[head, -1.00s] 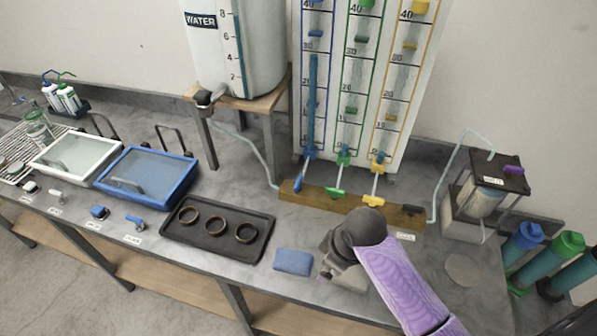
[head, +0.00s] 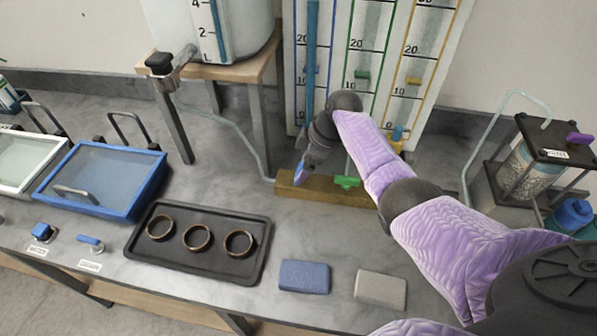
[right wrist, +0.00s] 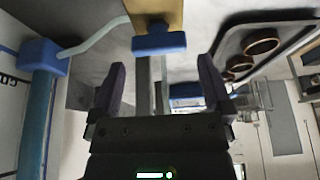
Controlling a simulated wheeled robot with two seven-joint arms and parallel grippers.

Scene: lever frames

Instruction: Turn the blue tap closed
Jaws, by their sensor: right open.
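The blue tap's handle (right wrist: 158,43) shows in the right wrist view as a short blue bar on the wooden block (right wrist: 158,14). It lies crosswise, just beyond my right fingertips and in line with the gap between them. My right gripper (right wrist: 162,68) is open, its two dark purple fingers apart with nothing held. In the head view the right gripper (head: 303,168) points down at the left end of the wooden block (head: 325,188), and the wrist mostly hides the blue tap there. The blue gauge tube (head: 312,50) rises behind it. My left gripper is out of view.
The green tap (head: 347,182) is close on the right, beside my arm. A black tray with rings (head: 145,245), a blue sponge (head: 304,277) and a grey sponge (head: 380,289) lie in front. The water tank's stand (head: 160,66) is at left.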

